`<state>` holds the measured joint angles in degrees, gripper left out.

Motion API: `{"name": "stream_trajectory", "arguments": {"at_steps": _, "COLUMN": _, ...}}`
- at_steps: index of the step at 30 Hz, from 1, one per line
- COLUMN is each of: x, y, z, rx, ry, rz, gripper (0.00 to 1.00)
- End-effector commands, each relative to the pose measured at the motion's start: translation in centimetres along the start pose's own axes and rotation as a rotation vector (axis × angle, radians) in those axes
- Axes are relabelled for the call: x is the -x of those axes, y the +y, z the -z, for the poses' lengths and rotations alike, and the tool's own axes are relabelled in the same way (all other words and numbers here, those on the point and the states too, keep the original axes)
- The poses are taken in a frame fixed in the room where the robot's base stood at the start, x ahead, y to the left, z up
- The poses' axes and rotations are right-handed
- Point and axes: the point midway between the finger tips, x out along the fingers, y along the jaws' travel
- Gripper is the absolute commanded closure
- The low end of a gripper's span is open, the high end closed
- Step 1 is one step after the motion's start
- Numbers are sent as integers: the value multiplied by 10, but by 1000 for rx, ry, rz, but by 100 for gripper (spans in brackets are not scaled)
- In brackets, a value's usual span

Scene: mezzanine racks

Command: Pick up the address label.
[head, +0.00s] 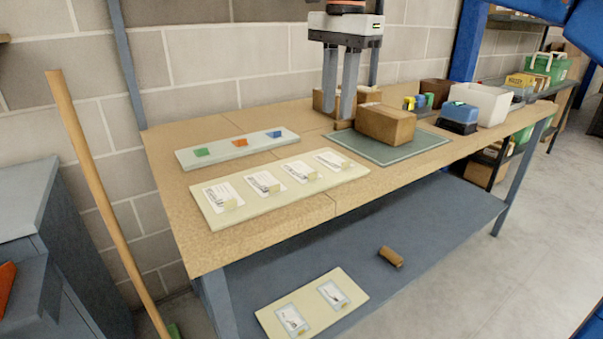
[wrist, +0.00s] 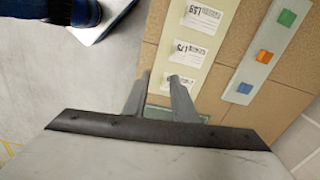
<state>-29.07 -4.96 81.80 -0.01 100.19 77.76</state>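Several white printed labels lie in a row on a long cream board on the workbench; one is the rightmost label (head: 331,159) and another the leftmost (head: 222,195). I cannot tell which is the address label. Each has a small pale tab at its edge. In the wrist view, three labels show on the cream board, including a top one (wrist: 203,17) and a middle one (wrist: 192,52); the lowest (wrist: 181,84) is partly hidden by a finger. My gripper (head: 337,116) points down above the back of the bench, beyond the rightmost label. Its fingers (wrist: 158,98) are apart and empty.
A pale strip (head: 240,152) with green, orange and blue pieces lies behind the labels. A green mat (head: 420,145) holds a cardboard box (head: 385,124) near my gripper. A blue-topped box (head: 459,116) and white bin (head: 481,101) stand right. The lower shelf holds another card board (head: 312,308).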

Motion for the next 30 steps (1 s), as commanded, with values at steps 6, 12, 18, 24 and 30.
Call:
{"name": "stream_trajectory", "arguments": {"at_steps": 6, "x": 20, "y": -35, "z": -24, "rx": -102, "ry": -8, "rz": -42, "gripper": 75}}
{"name": "stream_trajectory", "arguments": {"at_steps": 12, "x": 17, "y": -40, "z": -30, "rx": -128, "ry": -8, "rz": -53, "gripper": 75}}
{"name": "stream_trajectory", "arguments": {"at_steps": 18, "x": -16, "y": -38, "z": -30, "rx": -128, "ry": -8, "rz": -54, "gripper": 75}}
{"name": "stream_trajectory", "arguments": {"at_steps": 24, "x": -51, "y": -36, "z": -30, "rx": -127, "ry": -8, "rz": -55, "gripper": 75}}
{"name": "stream_trajectory", "arguments": {"at_steps": 30, "x": -83, "y": -35, "z": -30, "rx": -127, "ry": -8, "rz": -53, "gripper": 75}}
